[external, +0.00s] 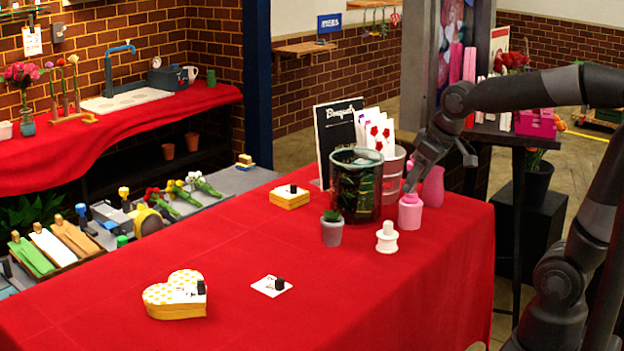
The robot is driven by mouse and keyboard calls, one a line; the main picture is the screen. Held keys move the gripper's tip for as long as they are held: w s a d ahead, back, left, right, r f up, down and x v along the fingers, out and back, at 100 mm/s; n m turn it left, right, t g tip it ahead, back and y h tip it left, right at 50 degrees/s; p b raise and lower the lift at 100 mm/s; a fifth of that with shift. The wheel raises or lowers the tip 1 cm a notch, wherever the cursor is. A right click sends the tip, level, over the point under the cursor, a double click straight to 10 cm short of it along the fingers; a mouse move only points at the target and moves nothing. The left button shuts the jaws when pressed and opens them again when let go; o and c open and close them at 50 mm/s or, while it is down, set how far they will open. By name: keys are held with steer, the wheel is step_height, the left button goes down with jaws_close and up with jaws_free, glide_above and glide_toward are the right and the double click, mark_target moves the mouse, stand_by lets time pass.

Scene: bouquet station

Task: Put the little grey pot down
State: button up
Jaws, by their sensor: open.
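The little grey pot (332,233) stands upright on the red-covered table (330,295), with a small green plant in its top. It is just in front of the large dark glass vase (356,188). My gripper (410,184) is to the right of the pot, apart from it, right over the small pink bottle (410,214). The jaws are open; the fingers are small and dark here, and I cannot tell whether they touch the bottle.
A white spool (387,239) stands right of the pot. Behind are a menu board (337,135), a pale container (393,176) and a pink vase (433,187). A heart-shaped box (174,297), a white card (271,286) and a yellow box (290,199) lie left. The front right of the table is clear.

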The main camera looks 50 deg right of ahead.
steer(key=s+d+f+m, duration=0.1)
steer(key=s+d+f, duration=0.1)
steer(key=s, duration=1)
steer(key=shift+s+d+t, duration=0.3)
steer(key=shift+s+d, duration=0.05)
steer(key=shift+d, duration=0.05)
